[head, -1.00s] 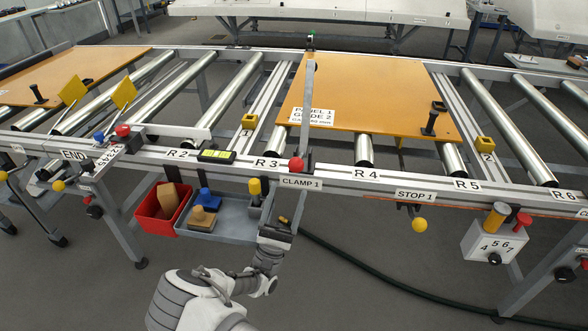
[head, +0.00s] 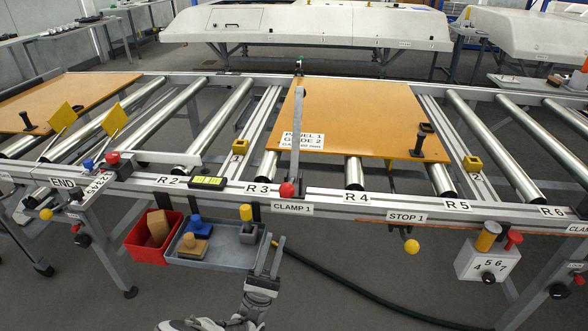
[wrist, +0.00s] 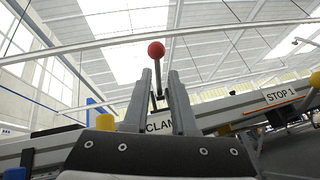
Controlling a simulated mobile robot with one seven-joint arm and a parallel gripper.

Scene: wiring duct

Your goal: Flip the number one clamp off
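The clamp 1 lever ends in a red ball knob (head: 287,189) at the front rail, just above the "CLAMP 1" label (head: 292,208). A long grey bar (head: 297,130) rises from near the knob across the left part of the orange panel (head: 360,115). My gripper (head: 270,256) is below the label and in front of the rail, fingers pointing up, apart and empty. In the wrist view the red knob (wrist: 156,49) stands on a dark rod, seen above and between the two open fingertips (wrist: 158,75). The gripper does not appear to touch the lever.
A grey tray (head: 212,258) with blue, tan and yellow-topped items hangs left of my gripper, beside a red bin (head: 140,243). A yellow stop knob (head: 411,246) hangs to the right. A control box (head: 487,262) is farther right. A dark hose crosses the floor.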

